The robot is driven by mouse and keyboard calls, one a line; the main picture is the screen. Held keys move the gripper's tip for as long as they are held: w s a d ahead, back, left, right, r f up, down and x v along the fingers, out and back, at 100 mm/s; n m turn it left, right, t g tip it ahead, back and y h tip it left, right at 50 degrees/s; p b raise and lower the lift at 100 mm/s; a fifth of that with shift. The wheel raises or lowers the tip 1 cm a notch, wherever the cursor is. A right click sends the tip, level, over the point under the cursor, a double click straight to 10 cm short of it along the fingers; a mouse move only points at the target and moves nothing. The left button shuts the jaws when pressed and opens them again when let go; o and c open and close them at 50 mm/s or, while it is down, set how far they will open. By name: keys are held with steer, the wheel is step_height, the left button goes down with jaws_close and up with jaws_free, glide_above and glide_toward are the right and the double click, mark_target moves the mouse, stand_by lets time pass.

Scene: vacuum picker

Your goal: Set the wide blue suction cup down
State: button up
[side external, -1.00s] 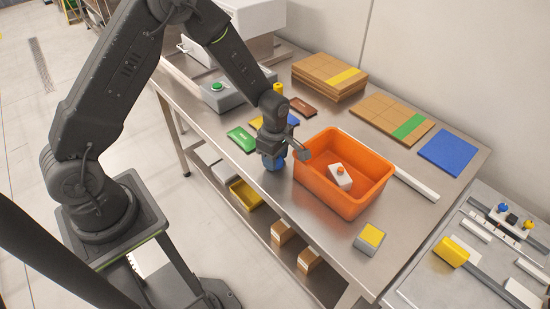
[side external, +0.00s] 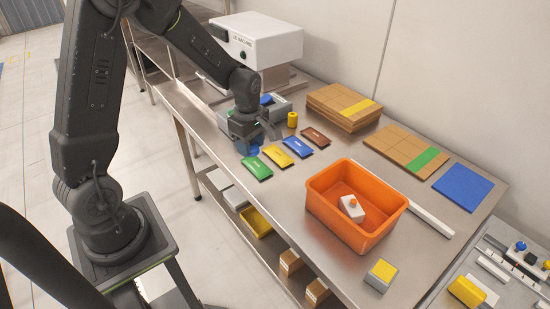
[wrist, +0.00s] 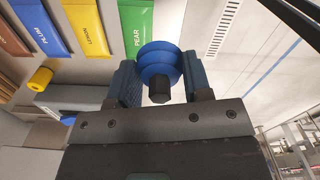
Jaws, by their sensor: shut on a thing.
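The wide blue suction cup (wrist: 160,62) is a ribbed blue bellows with a dark fitting, held between the two jaws in the wrist view. It also shows in the side view (side external: 246,148), partly hidden below my gripper (side external: 250,137). My gripper (wrist: 160,78) is shut on it. In the side view, they are over the steel table's front-left part, left of the green packet and in front of the grey box. Whether the cup touches the table cannot be told.
Green (side external: 254,168), yellow (side external: 278,155), blue (side external: 300,146) and brown (side external: 316,136) packets lie in a row. A yellow cylinder (side external: 292,119) stands behind them. An orange bin (side external: 340,222) holds a white block with an orange top (side external: 352,208). Cardboard stacks (side external: 342,107) lie at the back.

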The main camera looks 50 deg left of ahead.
steer(key=w+a+n, duration=0.1)
steer(key=w+a, duration=0.1)
steer(key=w, duration=1)
glide_above(319, 168)
steer(key=shift+n, duration=0.3)
step_height(319, 168, down, 6)
steer(key=shift+f, duration=2.2)
steer(key=shift+f, duration=0.1)
steer(key=o, duration=0.9)
